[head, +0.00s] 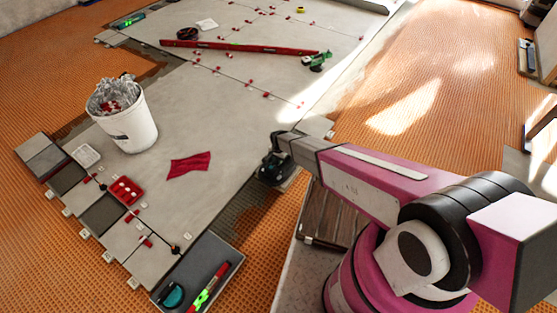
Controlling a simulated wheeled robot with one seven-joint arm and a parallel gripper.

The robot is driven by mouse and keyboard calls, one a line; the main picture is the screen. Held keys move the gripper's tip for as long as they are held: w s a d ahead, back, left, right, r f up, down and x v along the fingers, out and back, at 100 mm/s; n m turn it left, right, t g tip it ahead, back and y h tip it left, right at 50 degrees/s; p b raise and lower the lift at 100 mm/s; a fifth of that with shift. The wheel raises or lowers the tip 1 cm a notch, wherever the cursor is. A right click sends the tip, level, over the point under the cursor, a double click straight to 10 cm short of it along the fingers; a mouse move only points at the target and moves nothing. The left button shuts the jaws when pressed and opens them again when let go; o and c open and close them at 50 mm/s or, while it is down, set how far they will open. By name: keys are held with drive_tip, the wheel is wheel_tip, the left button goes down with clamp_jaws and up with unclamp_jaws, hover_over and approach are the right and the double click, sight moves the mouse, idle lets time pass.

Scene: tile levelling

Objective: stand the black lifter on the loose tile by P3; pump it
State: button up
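My gripper (274,156) is at the end of my arm, right of centre, pointing down by the right edge of the grey tiled floor. A dark rounded body, which looks like the black lifter (272,170), is directly under it at the tile edge. My wrist covers part of it, and I cannot see whether the fingers hold it. Separate small tiles (101,213) lie along the left edge, with small white labels beside them. The labels are too small to read, so I cannot tell which is P3 or which tile is loose.
A white bucket (130,127) stands on the tiles at left. A red cloth (188,164) and a red box (125,190) lie nearby. A long red level (240,47) and a green tool (317,60) are farther back. A grey tray (207,257) is at the front.

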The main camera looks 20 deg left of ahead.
drive_tip(key=o, duration=0.5)
wheel_tip(320, 180, up, 11)
idle(0.4)
